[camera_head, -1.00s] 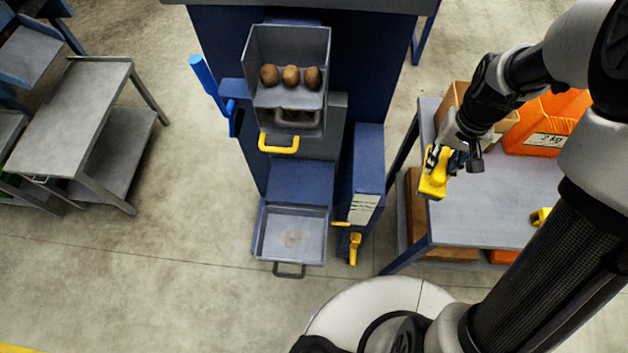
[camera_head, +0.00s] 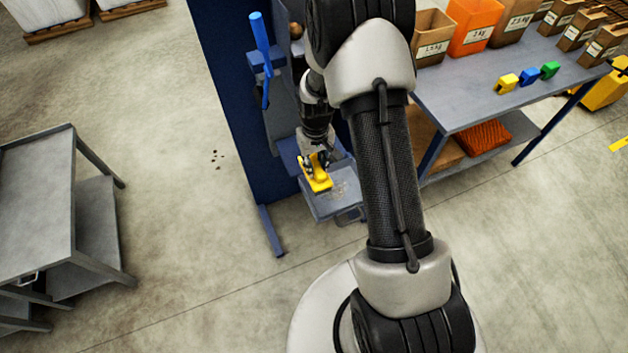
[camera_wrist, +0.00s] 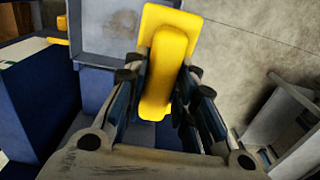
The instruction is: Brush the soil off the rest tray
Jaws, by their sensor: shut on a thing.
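The rest tray (camera_head: 322,210) is a shallow grey tray low at the front of the blue machine, partly hidden by my arm. A faint brownish patch of soil (camera_head: 340,188) shows on its floor; the tray (camera_wrist: 88,42) also shows at the top of the wrist view. My gripper (camera_head: 317,163) is shut on a yellow brush (camera_head: 317,180), held over the tray's left part. In the wrist view the brush (camera_wrist: 165,65) sits between the fingers and covers part of the tray's right side. I cannot tell whether it touches the tray.
A blue lever (camera_head: 261,40) stands on the machine (camera_head: 225,60). A grey cart (camera_head: 40,190) stands at the left. At the right, a table (camera_head: 470,95) bears boxes and small yellow, blue and green blocks. A few dark specks (camera_head: 217,157) lie on the otherwise open floor.

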